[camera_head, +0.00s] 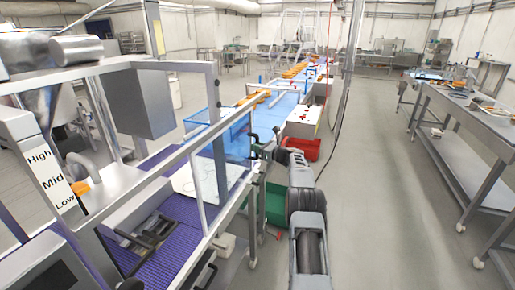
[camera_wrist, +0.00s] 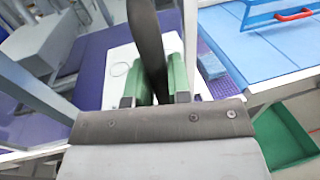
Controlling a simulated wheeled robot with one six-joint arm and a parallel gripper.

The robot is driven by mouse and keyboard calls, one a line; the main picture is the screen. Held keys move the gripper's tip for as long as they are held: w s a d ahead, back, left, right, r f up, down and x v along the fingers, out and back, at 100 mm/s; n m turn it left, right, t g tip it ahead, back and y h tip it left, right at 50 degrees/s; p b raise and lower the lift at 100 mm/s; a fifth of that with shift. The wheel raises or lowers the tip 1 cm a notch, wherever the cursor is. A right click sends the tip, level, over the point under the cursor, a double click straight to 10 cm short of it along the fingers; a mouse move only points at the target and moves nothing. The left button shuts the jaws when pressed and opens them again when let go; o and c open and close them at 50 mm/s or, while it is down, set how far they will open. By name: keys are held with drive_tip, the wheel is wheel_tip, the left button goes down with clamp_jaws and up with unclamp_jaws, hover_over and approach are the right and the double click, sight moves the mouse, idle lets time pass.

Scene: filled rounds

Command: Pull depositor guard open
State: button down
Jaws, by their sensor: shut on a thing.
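The depositor stands at the left in the head view, with a metal-framed guard (camera_head: 152,172) along its near side above the purple conveyor (camera_head: 172,268). My gripper (camera_head: 259,150) is at the far right end of this frame, small and partly hidden by my arm. In the wrist view my gripper (camera_wrist: 150,84) has its green fingers shut on a dark upright bar (camera_wrist: 147,35), which looks like the guard's handle. The bar's join to the guard is not clear. I cannot tell how far open the guard stands.
A blue conveyor (camera_head: 268,112) runs on behind, with a blue see-through cover (camera_head: 238,137); the wrist view shows a red handle (camera_wrist: 293,14). A green crate (camera_head: 275,203) and a red crate (camera_head: 306,149) are beside my arm. A steel table (camera_head: 470,125) stands right. The aisle between is clear.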

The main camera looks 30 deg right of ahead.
drive_tip(key=c, duration=1.1)
unclamp_jaws()
drive_tip(key=shift+s+d, duration=0.1)
drive_tip(key=shift+d, duration=0.05)
drive_tip(key=b+v, duration=0.4)
drive_tip(key=v, duration=0.9)
drive_tip(key=shift+s+d, duration=0.1)
drive_tip(key=shift+s, duration=0.15)
